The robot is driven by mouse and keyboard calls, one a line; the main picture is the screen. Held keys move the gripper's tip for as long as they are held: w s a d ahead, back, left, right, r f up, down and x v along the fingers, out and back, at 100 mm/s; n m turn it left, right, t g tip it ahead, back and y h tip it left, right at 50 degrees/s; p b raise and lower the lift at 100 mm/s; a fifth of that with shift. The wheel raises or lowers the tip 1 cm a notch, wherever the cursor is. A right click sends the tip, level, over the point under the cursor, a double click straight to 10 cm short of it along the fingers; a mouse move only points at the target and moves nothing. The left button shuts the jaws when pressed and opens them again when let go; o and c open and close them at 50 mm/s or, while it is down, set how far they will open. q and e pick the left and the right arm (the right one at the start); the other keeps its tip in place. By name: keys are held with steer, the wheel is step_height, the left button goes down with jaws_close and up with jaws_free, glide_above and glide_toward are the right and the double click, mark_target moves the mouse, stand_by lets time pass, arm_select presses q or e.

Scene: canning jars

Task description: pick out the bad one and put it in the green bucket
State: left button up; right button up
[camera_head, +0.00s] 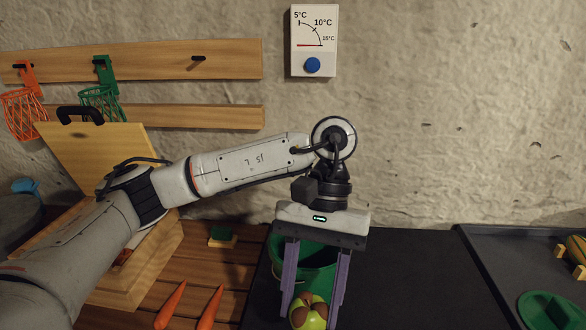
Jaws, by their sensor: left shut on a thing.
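My left gripper (311,300) points down at the bottom centre. The green bucket (318,270) stands behind the fingers on the dark surface. The gripper body and fingers hide part of it, and I cannot see its inside fully. The apple appears in front of the bucket, overlapping its lower part; I cannot tell how high it is held. My right gripper is not in view.
Two carrots (209,308) lie on the wooden slats at lower left. A wooden box (95,150) with a raised lid stands behind my left arm. The dark surface (420,275) right of the bucket is clear. A dark tray (490,250) at right holds a green round thing (548,308).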

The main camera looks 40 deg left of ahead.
arm_select(q)
steer(key=w+a+r+n+t+p, duration=0.1)
steer(key=w+a+r+n+t, duration=0.25)
steer(key=r+n, duration=0.45)
steer(key=w+a+r+n+t+y+p, duration=0.1)
steer(key=w+a+r+n+t+p, duration=0.2)
steer(key=n, duration=1)
steer(key=w+a+r+n+t, duration=0.3)
steer(key=w+r+n, duration=0.3)
steer(key=n, duration=0.4)
step_height(320, 180, down, 9)
steer(key=s+b, duration=0.1)
steer(key=b, duration=0.2)
steer(key=shift+s+n, duration=0.15)
steer(key=shift+n, duration=0.15)
steer(key=shift+d+r, duration=0.1)
steer(key=shift+w+b, duration=0.3)
steer(key=shift+w, duration=0.2)
